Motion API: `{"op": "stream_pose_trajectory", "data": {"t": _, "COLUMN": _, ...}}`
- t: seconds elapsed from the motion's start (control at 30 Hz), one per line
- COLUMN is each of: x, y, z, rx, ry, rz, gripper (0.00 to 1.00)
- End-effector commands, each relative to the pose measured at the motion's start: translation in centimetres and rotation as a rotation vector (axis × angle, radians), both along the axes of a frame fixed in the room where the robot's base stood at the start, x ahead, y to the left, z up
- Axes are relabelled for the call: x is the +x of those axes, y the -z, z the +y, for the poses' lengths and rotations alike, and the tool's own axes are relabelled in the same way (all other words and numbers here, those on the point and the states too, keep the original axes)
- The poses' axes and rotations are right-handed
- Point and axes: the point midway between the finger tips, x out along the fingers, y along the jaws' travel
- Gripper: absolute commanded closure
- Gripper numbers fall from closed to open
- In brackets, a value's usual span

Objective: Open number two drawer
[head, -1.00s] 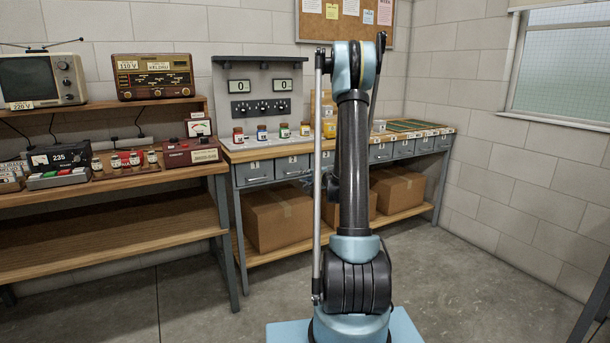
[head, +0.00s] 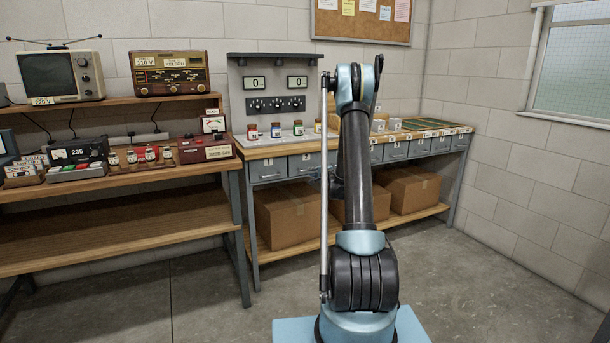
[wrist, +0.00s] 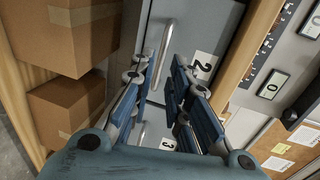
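In the wrist view, which is turned sideways, the grey number two drawer (wrist: 208,28) has a white label marked 2 (wrist: 202,66) and a light metal bar handle (wrist: 161,48). My gripper (wrist: 160,66) is open, with one blue-padded finger on each side of the lower end of the handle in the picture. I cannot tell whether the fingers touch it or are still short of it. In the head view the number two drawer (head: 303,164) looks closed, under the bench top. My gripper is mostly hidden behind my arm there.
The drawer marked 3 (wrist: 168,143) lies beside it, partly behind my fingers. Cardboard boxes (head: 289,213) stand on the shelf below the drawers. Small jars (head: 275,130) and a panel with two displays (head: 268,84) are on the bench. The floor (head: 470,270) at the right is clear.

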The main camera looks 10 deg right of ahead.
Motion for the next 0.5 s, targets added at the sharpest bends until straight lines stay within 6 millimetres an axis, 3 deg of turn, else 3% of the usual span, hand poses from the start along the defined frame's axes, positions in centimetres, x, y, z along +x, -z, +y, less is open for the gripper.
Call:
{"op": "stream_pose_trajectory", "data": {"t": 0.2, "x": 3.5, "y": 0.8, "z": 1.2, "rx": 0.0, "ry": -0.001, "rz": 0.0, "gripper": 0.84}}
{"op": "stream_pose_trajectory", "data": {"t": 0.5, "x": 6.1, "y": 1.4, "z": 2.1, "rx": 0.0, "ry": -0.001, "rz": -0.001, "gripper": 0.84}}
